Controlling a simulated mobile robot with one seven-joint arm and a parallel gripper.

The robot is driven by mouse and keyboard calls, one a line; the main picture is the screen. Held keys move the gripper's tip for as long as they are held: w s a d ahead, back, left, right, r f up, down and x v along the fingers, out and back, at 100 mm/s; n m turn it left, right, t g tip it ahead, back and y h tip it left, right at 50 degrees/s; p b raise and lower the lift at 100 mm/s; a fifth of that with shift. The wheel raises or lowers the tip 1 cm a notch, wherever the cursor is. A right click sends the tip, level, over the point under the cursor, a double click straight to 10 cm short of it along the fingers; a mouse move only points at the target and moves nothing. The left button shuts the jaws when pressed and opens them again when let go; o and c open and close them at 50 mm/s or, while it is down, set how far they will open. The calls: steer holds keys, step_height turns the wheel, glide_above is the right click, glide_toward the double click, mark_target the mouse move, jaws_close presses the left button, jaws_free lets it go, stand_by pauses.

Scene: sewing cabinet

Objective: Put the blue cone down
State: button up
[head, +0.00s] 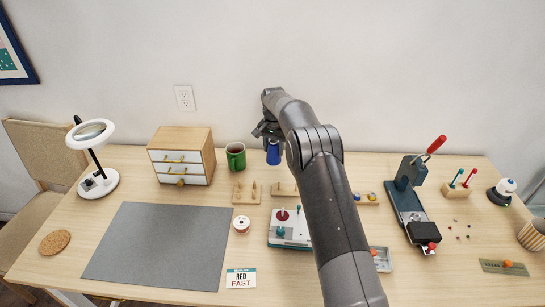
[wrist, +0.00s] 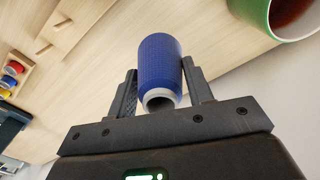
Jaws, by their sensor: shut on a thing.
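My gripper (wrist: 161,95) is shut on the blue cone (wrist: 160,62), a spool of blue thread with a pale hollow end. One finger lies on each side of it in the wrist view. In the head view the blue cone (head: 273,153) hangs below my gripper (head: 270,138), over the back part of the table (head: 140,292), just right of the green mug. It appears to be held above the tabletop. My arm hides part of the table's middle.
The green mug (head: 236,156) with dark liquid stands close left of the cone. Wooden peg holders (head: 246,194) lie in front of it. A drawer box (head: 183,155) stands farther left, and a press (head: 410,200) at right. The grey mat (head: 160,245) is bare.

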steer(key=shift+a+f, duration=0.2)
steer(key=shift+f, duration=1.9)
steer(key=shift+f, duration=0.15)
steer(key=o, duration=1)
